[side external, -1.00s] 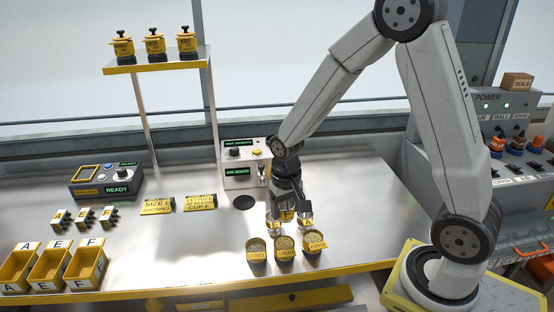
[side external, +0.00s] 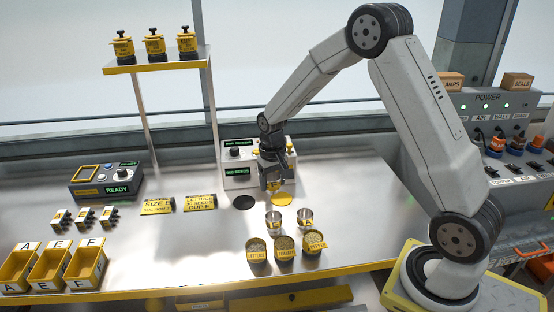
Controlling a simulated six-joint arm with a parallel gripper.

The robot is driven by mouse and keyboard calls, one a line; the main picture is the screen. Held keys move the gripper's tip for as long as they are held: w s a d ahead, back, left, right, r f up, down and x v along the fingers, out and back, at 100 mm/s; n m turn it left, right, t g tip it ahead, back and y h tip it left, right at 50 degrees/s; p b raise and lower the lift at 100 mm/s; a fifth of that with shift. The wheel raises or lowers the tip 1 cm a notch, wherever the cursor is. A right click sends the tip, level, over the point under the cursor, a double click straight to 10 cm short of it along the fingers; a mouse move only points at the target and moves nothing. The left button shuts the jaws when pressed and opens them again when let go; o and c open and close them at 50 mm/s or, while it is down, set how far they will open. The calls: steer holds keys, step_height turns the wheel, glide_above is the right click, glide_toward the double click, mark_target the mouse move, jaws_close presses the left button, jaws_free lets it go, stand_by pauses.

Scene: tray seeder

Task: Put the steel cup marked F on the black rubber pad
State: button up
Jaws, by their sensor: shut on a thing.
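My gripper (side external: 271,186) is above the bench, up and to the right of the round black rubber pad (side external: 243,202). It is shut on a small steel-grey thing, likely the cup marked F, mostly hidden by the fingers; I cannot read a mark on it. The black pad lies flat and bare. Two other steel cups stand upright on the bench: one (side external: 273,221) below the gripper in the picture, its letter unclear, and one (side external: 305,219) to its right that seems to read A.
A round yellow pad (side external: 281,199) lies just right of the black pad. A grey control box (side external: 238,176) stands behind. Labelled seed pots (side external: 285,247) stand at the front. Yellow sign plates (side external: 200,203) lie to the left. The bench between signs and black pad is clear.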

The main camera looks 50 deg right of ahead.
mark_target(245, 202)
steer(key=w+f, duration=0.1)
steer(key=w, duration=0.1)
steer(key=w+d+f, duration=0.1)
steer(key=w, duration=0.2)
steer(key=w+f, duration=0.2)
steer(key=w, duration=0.1)
steer(key=shift+w+d, duration=0.2)
steer(key=shift+w, duration=0.05)
steer(key=w+f, duration=0.3)
steer(key=f, duration=0.1)
steer(key=shift+w+d, duration=0.15)
steer(key=shift+d, duration=0.15)
steer(key=shift+w+d+f, duration=0.15)
steer(key=shift+w+f, duration=0.55)
steer(key=shift+f, duration=0.1)
steer(key=shift+w+f, duration=0.1)
steer(key=shift+w, duration=0.05)
steer(key=shift+f, duration=1.55)
steer(key=shift+f, duration=0.15)
steer(key=o, duration=1.2)
